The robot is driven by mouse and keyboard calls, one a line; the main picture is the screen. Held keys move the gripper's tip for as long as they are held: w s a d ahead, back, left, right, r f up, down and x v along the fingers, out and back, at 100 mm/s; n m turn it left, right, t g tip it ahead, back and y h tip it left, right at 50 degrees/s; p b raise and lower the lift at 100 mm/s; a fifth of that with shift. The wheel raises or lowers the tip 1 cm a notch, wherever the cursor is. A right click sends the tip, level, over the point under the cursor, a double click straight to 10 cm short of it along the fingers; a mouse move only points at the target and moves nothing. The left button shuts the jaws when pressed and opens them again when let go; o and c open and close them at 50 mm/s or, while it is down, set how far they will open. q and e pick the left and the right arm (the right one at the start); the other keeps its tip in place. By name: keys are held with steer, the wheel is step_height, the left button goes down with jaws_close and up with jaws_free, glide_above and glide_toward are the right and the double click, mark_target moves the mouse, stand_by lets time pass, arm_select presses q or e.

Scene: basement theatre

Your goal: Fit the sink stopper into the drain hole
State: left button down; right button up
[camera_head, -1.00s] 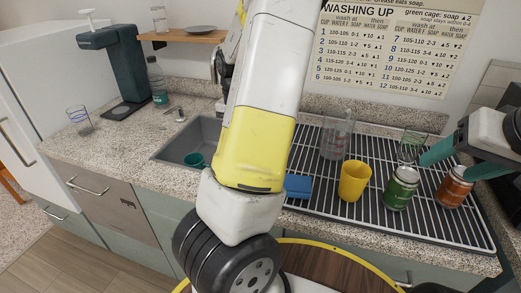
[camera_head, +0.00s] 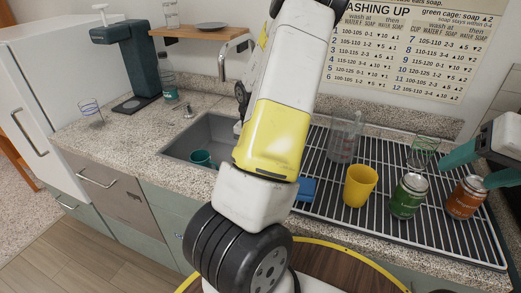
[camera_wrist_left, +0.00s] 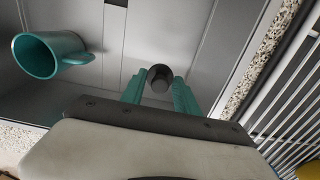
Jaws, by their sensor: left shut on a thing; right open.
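In the left wrist view, a small grey stopper (camera_wrist_left: 160,85) is between the two teal fingertips of my left gripper (camera_wrist_left: 160,93), which is shut on it. A dark round patch shows right at its far side; I cannot tell whether this is the drain hole or part of the stopper. The gripper is over the grey sink (camera_head: 213,130); the basin floor (camera_wrist_left: 125,65) shows around the fingers. In the head view my left arm hides the left gripper and stopper. My right gripper (camera_head: 456,170) is open above the drying rack, near the orange can.
A teal mug (camera_head: 200,158) sits in the sink's left part, left of my fingers in the wrist view (camera_wrist_left: 50,55). A faucet (camera_head: 236,45) stands behind the sink.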

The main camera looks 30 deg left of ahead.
arm_select(q)
steer(key=f, duration=0.4)
steer(key=shift+w+a+f, duration=0.25)
steer(key=shift+a+f, duration=0.05)
steer(key=shift+a, duration=0.05)
steer(key=w+a, duration=0.3)
steer(key=a, duration=0.1)
steer(key=w+a+f, duration=0.1)
steer(key=w+a, duration=0.2)
steer(key=a, duration=0.1)
steer(key=w+a, duration=0.3)
steer(key=shift+w+a+f, duration=0.25)
steer(key=shift+w+a, duration=0.05)
steer(key=shift+a, duration=0.1)
steer(key=shift+f, duration=1.7)
steer(key=shift+f, duration=0.4)
steer(key=shift+f, duration=0.25)
steer(key=c, duration=0.9)
jaws_free()
